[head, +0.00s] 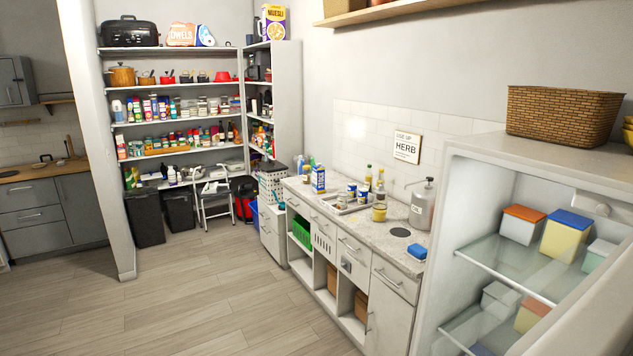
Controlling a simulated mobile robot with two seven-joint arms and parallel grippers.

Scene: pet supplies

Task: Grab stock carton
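An upright blue, white and yellow carton (318,179) stands toward the far end of the pale counter (362,222) in the head view. It looks like the stock carton, but its label is too small to read. Neither of my grippers shows in this view, and nothing is seen held.
A grey dispenser (422,206) and a blue sponge (417,252) are nearer on the counter. An open fridge (450,215) is at the right. The wooden floor (200,300) is clear.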

